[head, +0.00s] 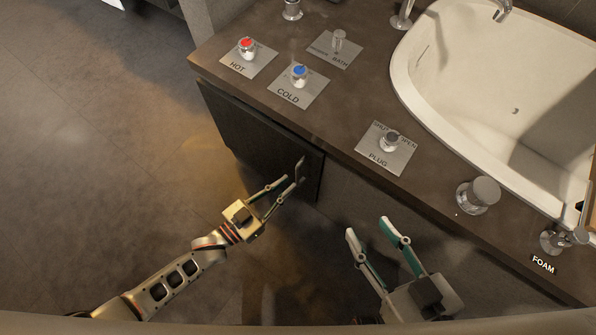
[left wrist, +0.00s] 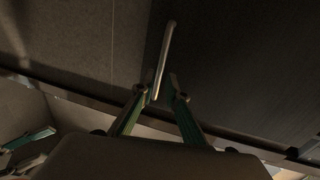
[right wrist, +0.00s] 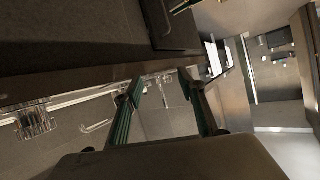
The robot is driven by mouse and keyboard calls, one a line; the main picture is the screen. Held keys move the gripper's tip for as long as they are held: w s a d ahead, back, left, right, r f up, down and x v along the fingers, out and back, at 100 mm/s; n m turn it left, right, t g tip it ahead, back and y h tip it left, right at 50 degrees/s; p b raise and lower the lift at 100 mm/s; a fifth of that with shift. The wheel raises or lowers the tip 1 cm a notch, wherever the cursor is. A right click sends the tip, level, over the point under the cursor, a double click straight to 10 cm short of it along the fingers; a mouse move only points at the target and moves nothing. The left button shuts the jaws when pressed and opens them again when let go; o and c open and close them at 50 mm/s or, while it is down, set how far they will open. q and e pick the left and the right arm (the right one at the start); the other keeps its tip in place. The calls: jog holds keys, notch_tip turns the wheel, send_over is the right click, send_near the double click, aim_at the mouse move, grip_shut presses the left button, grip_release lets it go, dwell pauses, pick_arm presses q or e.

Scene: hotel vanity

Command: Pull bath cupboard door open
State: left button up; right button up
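The dark cupboard door (head: 255,137) is set in the vanity front below the counter, and it looks closed. Its thin upright metal handle (head: 300,168) is near the door's right edge. In the left wrist view the handle (left wrist: 166,55) runs down between the fingertips. My left gripper (head: 291,181) is at the handle's lower part, its fingers apart on either side; the left finger (left wrist: 158,90) looks close to the handle and a gap shows on the right. My right gripper (head: 368,227) is open and empty, in front of the vanity to the right of the door.
The counter edge (head: 340,160) overhangs the door. On top are the hot knob (head: 247,48), cold knob (head: 299,76), plug knob (head: 390,141) and a large knob (head: 478,195). A white bath (head: 500,60) is at the right. The floor (head: 90,130) left of the vanity is clear.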

aim_at(297, 177)
pick_arm(q)
jog(key=shift+b+x, duration=0.4)
jog(key=shift+x, duration=2.15)
jog(key=shift+f, duration=0.1)
grip_shut()
jog(key=shift+s, duration=0.15)
